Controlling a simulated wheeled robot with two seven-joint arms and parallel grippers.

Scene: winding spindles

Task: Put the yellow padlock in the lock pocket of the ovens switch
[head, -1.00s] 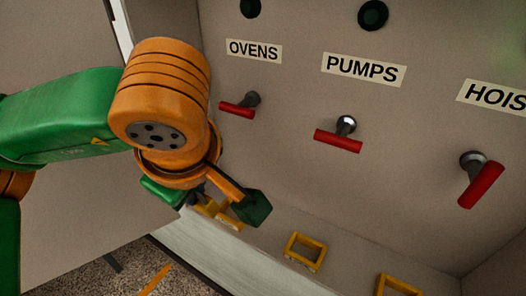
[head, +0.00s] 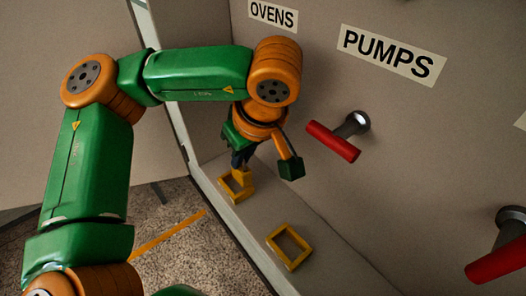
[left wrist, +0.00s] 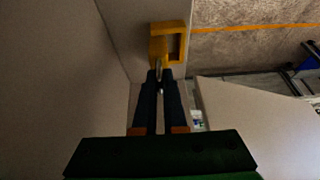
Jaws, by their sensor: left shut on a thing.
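The yellow padlock (head: 243,177) hangs upright below my left gripper (head: 240,163), which is shut on its shackle. The left wrist view shows the two dark fingers (left wrist: 160,76) closed on the grey shackle, with the yellow padlock body (left wrist: 158,50) beyond them. The ovens lock pocket, a yellow frame (head: 232,196) on the ledge under the OVENS label, is right at the padlock and partly covered by it. I cannot tell whether the padlock is inside the frame or just above it. The ovens switch handle is hidden behind my left arm. My right gripper is not in view.
The OVENS label (head: 272,15) and PUMPS label (head: 392,55) are on the panel. The red pumps handle (head: 333,142) sticks out right of my left wrist. An empty yellow pocket (head: 289,246) sits farther right on the ledge. Another red handle (head: 498,262) is at lower right.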

